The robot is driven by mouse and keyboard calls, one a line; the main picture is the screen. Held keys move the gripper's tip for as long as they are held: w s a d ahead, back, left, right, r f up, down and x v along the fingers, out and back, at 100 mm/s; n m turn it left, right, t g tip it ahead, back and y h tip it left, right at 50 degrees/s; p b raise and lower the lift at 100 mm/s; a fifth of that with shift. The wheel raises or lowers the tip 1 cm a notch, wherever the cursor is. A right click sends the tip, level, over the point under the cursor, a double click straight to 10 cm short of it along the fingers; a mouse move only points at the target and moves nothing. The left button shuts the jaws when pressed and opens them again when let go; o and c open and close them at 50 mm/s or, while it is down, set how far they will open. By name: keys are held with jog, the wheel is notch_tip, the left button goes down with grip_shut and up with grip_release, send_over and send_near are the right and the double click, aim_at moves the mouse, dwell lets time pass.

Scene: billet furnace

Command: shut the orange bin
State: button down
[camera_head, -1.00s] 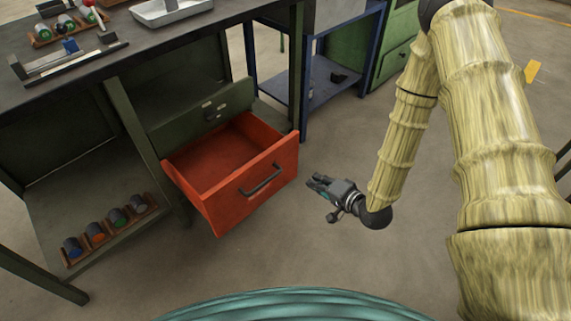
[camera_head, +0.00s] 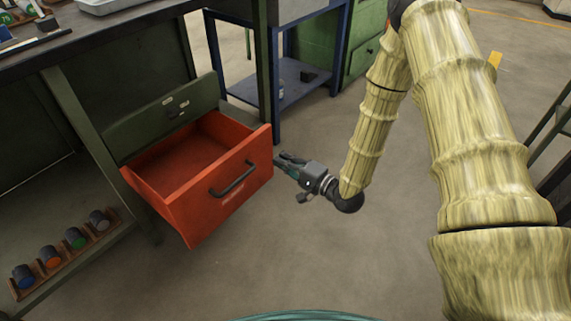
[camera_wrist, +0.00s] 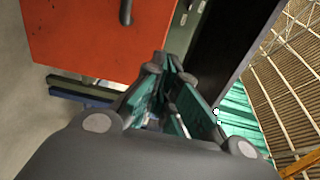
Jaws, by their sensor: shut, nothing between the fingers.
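The orange bin (camera_head: 222,204) is a drawer-like box with a dark handle (camera_head: 233,179) on its front. It stands pulled out from under the dark workbench, and its inside looks empty. My gripper (camera_head: 279,160) is shut and empty, close to the right edge of the bin's front. In the wrist view, the orange front (camera_wrist: 90,40) fills the upper left, and my gripper's fingers (camera_wrist: 167,62) point just past its right edge. I cannot tell whether the fingertips touch the bin.
A green drawer front (camera_head: 165,115) sits behind the bin. A rack of several coloured cylinders (camera_head: 65,252) lies on the low shelf at left. A blue-framed table (camera_head: 290,85) stands behind my gripper. The floor (camera_head: 300,255) in front of the bin is clear.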

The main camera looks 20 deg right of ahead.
aim_at(251, 142)
jog(key=b+x, duration=0.3)
jog(key=x, duration=0.6)
jog(key=shift+w+a+f+b, duration=0.1)
jog(key=shift+w+a+b, duration=0.15)
jog(key=shift+w+b, duration=0.05)
jog(key=shift+w+a, duration=0.25)
jog(key=shift+w, duration=0.1)
